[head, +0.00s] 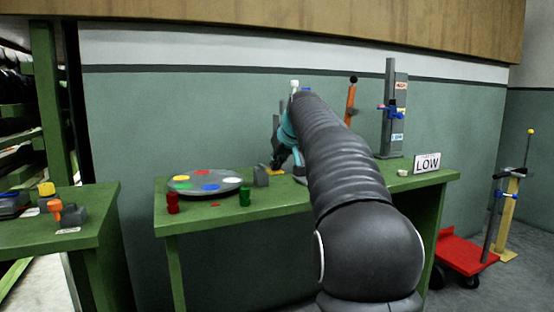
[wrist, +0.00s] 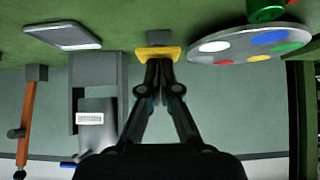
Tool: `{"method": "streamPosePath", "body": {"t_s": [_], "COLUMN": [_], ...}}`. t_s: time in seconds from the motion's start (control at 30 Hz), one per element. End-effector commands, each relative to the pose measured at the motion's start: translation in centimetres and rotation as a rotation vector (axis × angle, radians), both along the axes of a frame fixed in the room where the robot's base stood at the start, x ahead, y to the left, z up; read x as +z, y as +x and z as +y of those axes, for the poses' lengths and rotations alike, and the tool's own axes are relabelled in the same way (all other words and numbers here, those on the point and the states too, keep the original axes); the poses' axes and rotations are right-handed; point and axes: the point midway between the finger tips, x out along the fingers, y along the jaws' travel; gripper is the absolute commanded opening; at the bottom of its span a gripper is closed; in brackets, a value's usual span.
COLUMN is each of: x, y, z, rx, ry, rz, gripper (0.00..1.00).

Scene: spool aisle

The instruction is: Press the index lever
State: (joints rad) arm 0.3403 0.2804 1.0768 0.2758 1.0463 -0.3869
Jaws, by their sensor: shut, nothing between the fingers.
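What I take to be the index lever is a small yellow paddle (head: 277,171) on the green bench, beside a grey block (head: 260,177) and the round dial. In the wrist view the yellow paddle (wrist: 146,52) lies across the tips of my gripper (wrist: 160,61), with a dark grey post (wrist: 158,38) behind it. My gripper (head: 275,164) is shut and empty, with its fingertips at the paddle. I cannot tell whether they touch it. My arm hides part of the bench behind it.
The grey dial (head: 209,190) with coloured spots lies left of the lever, with a red cup (head: 172,203) and a green cup (head: 244,197) in front.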

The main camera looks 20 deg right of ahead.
Motion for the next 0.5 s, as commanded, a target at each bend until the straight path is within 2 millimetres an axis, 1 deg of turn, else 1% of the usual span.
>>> {"method": "streamPosePath", "body": {"t_s": [0.27, 0.37, 0.5], "x": [0.0, -0.4, -1.5], "y": [0.0, -0.1, -0.2], "z": [0.0, 0.0, 0.0], "rx": [0.000, 0.000, -0.001], "ry": [0.000, 0.000, 0.002], "rz": [-0.001, -0.011, -0.052], "gripper": [0.00, 0.00, 0.00]}}
